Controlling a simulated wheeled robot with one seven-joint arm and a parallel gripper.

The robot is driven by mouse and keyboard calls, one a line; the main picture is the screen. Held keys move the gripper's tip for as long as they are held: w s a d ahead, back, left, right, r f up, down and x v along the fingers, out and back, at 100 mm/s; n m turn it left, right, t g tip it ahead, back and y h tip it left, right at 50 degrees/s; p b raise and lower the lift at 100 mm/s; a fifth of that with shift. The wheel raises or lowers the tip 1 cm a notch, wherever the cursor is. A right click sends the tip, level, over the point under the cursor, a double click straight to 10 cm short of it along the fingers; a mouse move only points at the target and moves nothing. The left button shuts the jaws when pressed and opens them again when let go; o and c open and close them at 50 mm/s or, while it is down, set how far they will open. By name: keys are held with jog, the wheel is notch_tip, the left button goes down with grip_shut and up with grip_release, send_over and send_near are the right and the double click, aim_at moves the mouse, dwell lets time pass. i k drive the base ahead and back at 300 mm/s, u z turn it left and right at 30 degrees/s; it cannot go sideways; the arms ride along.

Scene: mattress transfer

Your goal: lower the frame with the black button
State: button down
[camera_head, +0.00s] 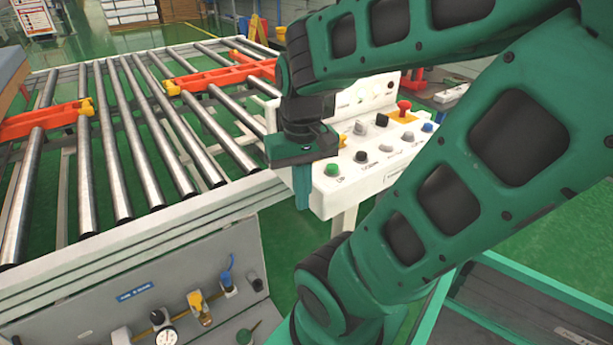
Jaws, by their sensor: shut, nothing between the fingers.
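A white control panel (345,186) stands right of the roller conveyor. A green button (333,170) sits at its near left corner, with a black button (361,157) just right of it and a grey button (386,148) beyond. A blue button (427,127) and a red emergency knob (404,106) are farther right. My gripper (303,200) points down at the panel's left edge, left of the green button, and its fingers are together and empty. My gripper and wrist hide the panel's left part. The frame shows as orange-red bars (215,78) between the rollers.
The roller conveyor (150,221) fills the left. Below it, a grey panel (100,300) carries a gauge (166,337) and valves (200,308). My arm covers much of the right side.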

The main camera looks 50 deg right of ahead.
aim_at(360, 155)
jog(key=z, duration=1.5)
jog(key=k, duration=0.15)
jog(key=z, duration=0.1)
